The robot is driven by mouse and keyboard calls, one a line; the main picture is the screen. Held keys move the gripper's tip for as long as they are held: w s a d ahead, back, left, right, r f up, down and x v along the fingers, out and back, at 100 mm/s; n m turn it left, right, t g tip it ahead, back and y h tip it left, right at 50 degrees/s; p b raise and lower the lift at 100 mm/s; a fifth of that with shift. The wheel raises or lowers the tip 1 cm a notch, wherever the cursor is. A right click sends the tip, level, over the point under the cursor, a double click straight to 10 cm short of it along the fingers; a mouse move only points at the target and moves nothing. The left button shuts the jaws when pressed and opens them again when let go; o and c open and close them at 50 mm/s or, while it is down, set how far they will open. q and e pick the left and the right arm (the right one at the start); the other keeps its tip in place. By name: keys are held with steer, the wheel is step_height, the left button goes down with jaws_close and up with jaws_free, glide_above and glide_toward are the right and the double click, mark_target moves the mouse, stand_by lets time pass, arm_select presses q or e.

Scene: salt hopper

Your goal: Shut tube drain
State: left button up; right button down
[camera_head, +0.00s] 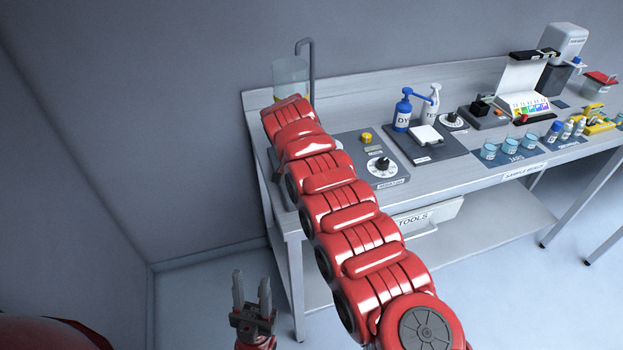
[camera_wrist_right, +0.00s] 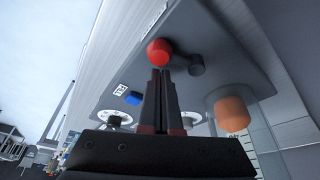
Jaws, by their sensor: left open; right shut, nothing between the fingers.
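A clear upright tube (camera_head: 290,75) stands at the left end of the bench, its lower part hidden behind my right arm. In the right wrist view, a red ball knob (camera_wrist_right: 158,52) sits on a dark lever (camera_wrist_right: 185,60) on the underside of a grey panel. My right gripper (camera_wrist_right: 161,75) is shut and empty, its fingertips just below the red knob in the picture; I cannot tell whether they touch it. The head view hides this gripper behind the arm. My left gripper (camera_head: 251,286) is open and empty, low in front of the bench's left end.
A grey bent pipe (camera_head: 311,65) rises beside the tube. An orange cylinder (camera_wrist_right: 232,113) and a blue button (camera_wrist_right: 133,98) are near my right gripper. The bench (camera_head: 480,90) holds a dial (camera_head: 380,165), bottles (camera_head: 403,112) and jars (camera_head: 488,150) to the right. Floor at left is clear.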

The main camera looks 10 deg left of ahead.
steer(key=shift+w+d, duration=0.2)
steer(key=shift+d, duration=0.1)
steer(key=shift+w+d+r+b, duration=0.2)
steer(key=shift+w+d, duration=0.1)
steer(key=shift+d, duration=0.25)
steer(key=shift+w+d+r+b, duration=0.1)
steer(key=shift+w+d+b, duration=0.15)
steer(key=shift+d, duration=0.25)
steer(key=shift+w+d+r+p, duration=0.1)
steer(key=shift+r+p, duration=0.1)
steer(key=shift+r, duration=0.2)
steer(key=shift+w+d+r+p, duration=0.1)
steer(key=shift+r+p, duration=0.1)
steer(key=shift+r, duration=0.15)
steer(key=a+p+v, duration=0.1)
steer(key=p+v, duration=0.6)
steer(key=v, duration=0.1)
steer(key=shift+w+a+r, duration=0.25)
steer(key=shift+w+a, duration=0.05)
steer(key=shift+w, duration=0.05)
